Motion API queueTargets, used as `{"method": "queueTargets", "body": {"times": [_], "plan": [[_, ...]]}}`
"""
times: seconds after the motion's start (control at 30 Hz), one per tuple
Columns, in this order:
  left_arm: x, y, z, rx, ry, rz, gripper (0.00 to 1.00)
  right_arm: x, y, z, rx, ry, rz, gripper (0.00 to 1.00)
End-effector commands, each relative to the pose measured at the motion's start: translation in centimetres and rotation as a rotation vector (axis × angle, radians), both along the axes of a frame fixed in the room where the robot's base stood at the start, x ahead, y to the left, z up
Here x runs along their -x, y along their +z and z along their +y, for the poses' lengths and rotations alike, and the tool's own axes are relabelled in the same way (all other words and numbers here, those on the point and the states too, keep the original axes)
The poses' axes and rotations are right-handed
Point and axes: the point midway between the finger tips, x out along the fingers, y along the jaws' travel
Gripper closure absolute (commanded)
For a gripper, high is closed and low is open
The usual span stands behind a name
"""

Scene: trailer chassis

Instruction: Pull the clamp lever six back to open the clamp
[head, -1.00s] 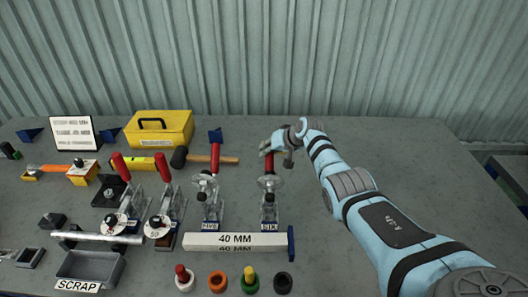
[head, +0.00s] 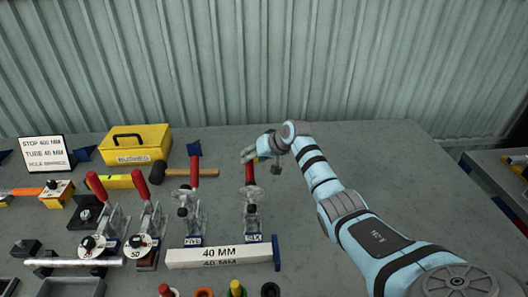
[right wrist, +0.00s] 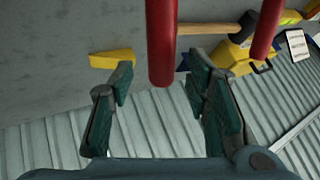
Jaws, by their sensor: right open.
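Clamp six (head: 252,212) stands behind the right end of the 40 MM bar, with its red lever (head: 249,174) upright. My right gripper (head: 262,158) is at the top of this lever, open, coming from behind and to the right. In the right wrist view, a red lever (right wrist: 161,45) hangs between the two spread fingers of the gripper (right wrist: 160,98), with a gap on both sides. The fingers are not closed on it. My left gripper is not in view.
Clamp five (head: 190,212), with its red lever (head: 195,172), stands close on the left. A hammer (head: 175,172) and a yellow box (head: 136,143) lie behind. The 40 MM bar (head: 220,256) lies in front. The bench to the right of my arm is clear.

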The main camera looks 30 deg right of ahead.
Motion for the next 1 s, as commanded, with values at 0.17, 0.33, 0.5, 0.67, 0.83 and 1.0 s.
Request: {"method": "queueTargets", "body": {"times": [0.17, 0.33, 0.5, 0.67, 0.83, 1.0], "plan": [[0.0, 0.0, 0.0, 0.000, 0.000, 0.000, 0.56, 3.2, 3.5, -1.0, 0.008, 0.000, 0.001, 0.56], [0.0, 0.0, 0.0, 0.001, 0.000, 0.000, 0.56, 4.9, 5.5, -1.4, 0.003, 0.000, 0.000, 0.56], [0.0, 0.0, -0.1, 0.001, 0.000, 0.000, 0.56, 5.2, 5.8, -1.4, 0.001, 0.000, 0.003, 0.56], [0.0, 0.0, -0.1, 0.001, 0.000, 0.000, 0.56, 5.1, 5.8, -1.4, 0.001, -0.001, 0.002, 0.56], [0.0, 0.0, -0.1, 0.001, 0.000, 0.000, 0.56, 5.1, 5.8, -1.4, 0.002, 0.000, 0.001, 0.56], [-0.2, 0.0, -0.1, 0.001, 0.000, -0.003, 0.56, 5.1, 5.8, -1.4, 0.002, 0.000, 0.002, 0.56]]}}
